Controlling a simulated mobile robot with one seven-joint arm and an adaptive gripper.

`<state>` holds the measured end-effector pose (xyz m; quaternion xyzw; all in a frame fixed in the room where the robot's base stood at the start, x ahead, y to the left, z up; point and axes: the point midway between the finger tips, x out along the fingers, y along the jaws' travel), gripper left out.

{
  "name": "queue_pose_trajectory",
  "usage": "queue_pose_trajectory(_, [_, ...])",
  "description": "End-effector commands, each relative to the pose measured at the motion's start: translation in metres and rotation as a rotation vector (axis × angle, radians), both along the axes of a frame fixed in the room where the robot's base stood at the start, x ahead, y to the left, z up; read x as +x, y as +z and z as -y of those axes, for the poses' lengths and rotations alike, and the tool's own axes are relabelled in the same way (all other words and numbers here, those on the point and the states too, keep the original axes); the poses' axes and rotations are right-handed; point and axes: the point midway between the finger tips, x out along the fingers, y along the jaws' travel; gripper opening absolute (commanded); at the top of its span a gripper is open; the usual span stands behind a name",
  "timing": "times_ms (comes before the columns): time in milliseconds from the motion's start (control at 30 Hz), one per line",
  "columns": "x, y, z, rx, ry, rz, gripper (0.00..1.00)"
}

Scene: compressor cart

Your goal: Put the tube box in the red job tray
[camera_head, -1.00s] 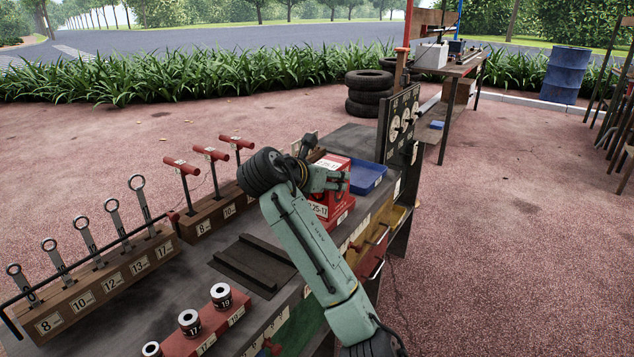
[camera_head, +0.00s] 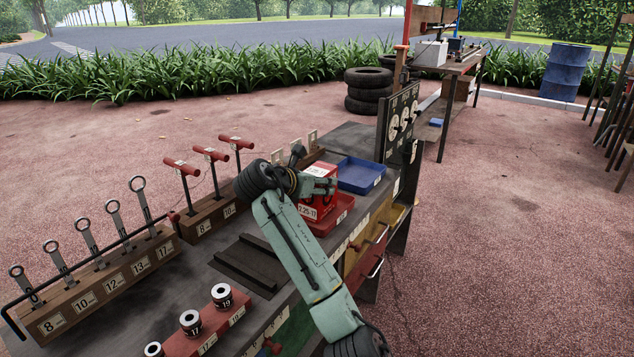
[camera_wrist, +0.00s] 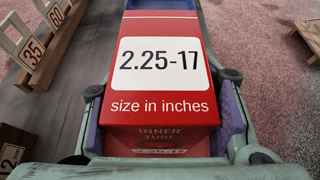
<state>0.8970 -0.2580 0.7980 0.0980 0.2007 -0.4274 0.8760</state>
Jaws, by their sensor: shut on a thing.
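The red tube box (camera_head: 325,186) has white "2.25-17" labels and stands roughly upright at the red job tray (camera_head: 343,212). In the head view its lower part overlaps the tray; I cannot tell whether its base touches the tray floor. My gripper (camera_wrist: 162,110) is shut on the box, one finger on each side, as the wrist view shows the box (camera_wrist: 160,108) filling the space between them. In the head view my wrist is left of the box and the fingers are mostly hidden.
A blue tray (camera_head: 362,174) sits just behind the red one. A dark gauge panel (camera_head: 398,122) stands at the bench's far end. T-handle tools (camera_head: 211,155), a wrench rack (camera_head: 95,280) and a socket block (camera_head: 205,325) occupy the left and front. Small numbered plates (camera_wrist: 32,50) stand left of the box.

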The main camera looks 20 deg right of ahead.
Motion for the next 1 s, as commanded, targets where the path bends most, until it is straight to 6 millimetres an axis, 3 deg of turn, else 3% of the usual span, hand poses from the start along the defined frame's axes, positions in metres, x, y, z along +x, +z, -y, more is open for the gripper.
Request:
queue_pose_trajectory(33, [0.000,-0.001,0.000,-0.001,0.000,0.001,0.07])
queue_pose_trajectory(67, [0.000,-0.002,0.000,0.000,0.000,0.000,0.53])
queue_pose_trajectory(200, [0.000,-0.001,0.000,0.001,0.000,-0.001,0.63])
queue_pose_trajectory(367, [0.000,-0.001,0.000,0.001,0.000,-0.001,0.73])
queue_pose_trajectory(733, [0.000,0.002,0.000,-0.001,0.000,0.001,0.73])
queue_pose_trajectory(1000, [-0.025,0.022,-0.033,0.000,0.003,0.003,0.73])
